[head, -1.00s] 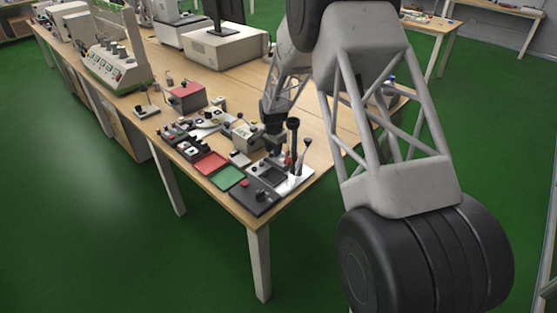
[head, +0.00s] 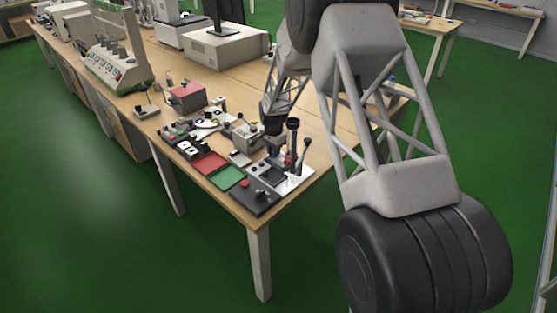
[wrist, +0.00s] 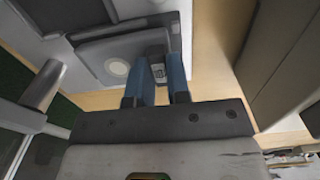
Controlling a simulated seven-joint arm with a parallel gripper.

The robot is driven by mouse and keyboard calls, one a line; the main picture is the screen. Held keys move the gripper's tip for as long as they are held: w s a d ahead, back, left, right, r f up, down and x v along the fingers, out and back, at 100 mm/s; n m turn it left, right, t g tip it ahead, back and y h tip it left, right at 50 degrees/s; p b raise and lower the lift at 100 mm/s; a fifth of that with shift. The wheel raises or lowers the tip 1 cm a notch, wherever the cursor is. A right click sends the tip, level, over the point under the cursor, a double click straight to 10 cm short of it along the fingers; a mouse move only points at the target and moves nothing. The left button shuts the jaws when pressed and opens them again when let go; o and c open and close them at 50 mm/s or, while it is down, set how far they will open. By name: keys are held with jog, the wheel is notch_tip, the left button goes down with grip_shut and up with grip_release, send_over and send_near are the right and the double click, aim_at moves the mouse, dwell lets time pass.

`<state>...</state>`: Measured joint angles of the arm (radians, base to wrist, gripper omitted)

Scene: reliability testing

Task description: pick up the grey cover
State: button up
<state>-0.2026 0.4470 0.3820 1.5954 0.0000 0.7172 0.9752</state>
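My gripper (wrist: 160,72) shows two blue fingers in the wrist view, a narrow gap apart. A small grey piece with dark marks (wrist: 158,68) shows between them; I cannot tell whether the fingers touch it. A flat grey plate with a pale round spot (wrist: 115,62) lies just beyond and left of the fingers. I cannot tell which of these is the grey cover. In the head view my gripper (head: 275,152) is low over the equipment near the table's front corner, its fingertips too small to make out.
A dark post (head: 293,135) stands close right of the gripper. A red tray (head: 208,163) and a green tray (head: 228,177) lie to the left, and a black box with a red button (head: 252,197) is in front. The wooden table (head: 318,148) is bare to the right.

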grip_shut()
jog(key=shift+r, duration=0.15)
jog(key=shift+r, duration=2.35)
jog(key=shift+a, duration=0.1)
